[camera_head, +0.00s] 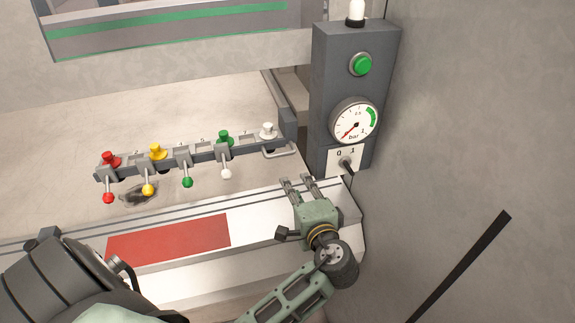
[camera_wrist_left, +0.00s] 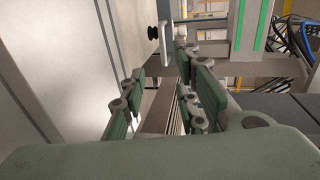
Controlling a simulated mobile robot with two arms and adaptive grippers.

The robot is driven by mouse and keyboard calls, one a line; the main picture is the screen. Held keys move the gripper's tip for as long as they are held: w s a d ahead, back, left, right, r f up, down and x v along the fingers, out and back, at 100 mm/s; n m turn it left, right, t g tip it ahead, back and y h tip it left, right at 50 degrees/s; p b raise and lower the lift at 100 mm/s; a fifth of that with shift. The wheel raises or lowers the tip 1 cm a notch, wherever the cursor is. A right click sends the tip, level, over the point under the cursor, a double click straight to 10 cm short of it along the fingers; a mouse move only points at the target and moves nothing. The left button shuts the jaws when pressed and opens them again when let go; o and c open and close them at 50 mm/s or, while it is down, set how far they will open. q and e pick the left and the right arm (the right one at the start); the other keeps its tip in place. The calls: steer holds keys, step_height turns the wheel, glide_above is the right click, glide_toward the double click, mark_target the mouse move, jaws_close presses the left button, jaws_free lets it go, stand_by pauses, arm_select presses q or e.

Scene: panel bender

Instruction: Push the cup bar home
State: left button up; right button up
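The cup bar (camera_head: 205,154) is a grey rail with red, yellow, green and white knobs above and small balls on stems below. A light loop handle (camera_head: 281,152) is at its right end, near a side rail (camera_head: 280,100). My left gripper (camera_head: 297,182) is over the white table edge, below and a little right of the handle, apart from it in the picture. Its two fingers are spread with nothing between them. The left wrist view also shows the open fingers (camera_wrist_left: 160,105). My right gripper is not in view.
A grey control box (camera_head: 345,95) stands right of the bar, with a green button (camera_head: 361,64), a gauge (camera_head: 354,122) and a 0/1 switch (camera_head: 346,164). A red panel (camera_head: 168,240) lies on the white ledge. A plain wall (camera_head: 480,120) bounds the right.

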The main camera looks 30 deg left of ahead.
mark_target(281, 155)
arm_select(q)
steer(key=shift+w+a+f+b, duration=0.45)
steer(key=shift+w+f+b, duration=0.25)
steer(key=shift+b, duration=1.6)
steer(key=shift+w+a+f+b, duration=0.4)
steer(key=shift+w+f+b, duration=0.2)
steer(key=shift+b, duration=1.7)
steer(key=shift+a, duration=0.25)
steer(key=shift+w+a+r, duration=0.15)
steer(key=shift+w+a, duration=0.05)
steer(key=shift+a, duration=0.25)
steer(key=p+x, duration=0.1)
steer(key=x, duration=0.2)
steer(key=r+p+x, duration=0.1)
steer(key=x, duration=0.3)
steer(key=r+p+x, duration=0.1)
steer(key=x, duration=0.2)
steer(key=shift+w+a+r, duration=0.1)
steer(key=shift+w+a, duration=0.45)
steer(key=shift+w+a+f, duration=0.25)
jaws_close()
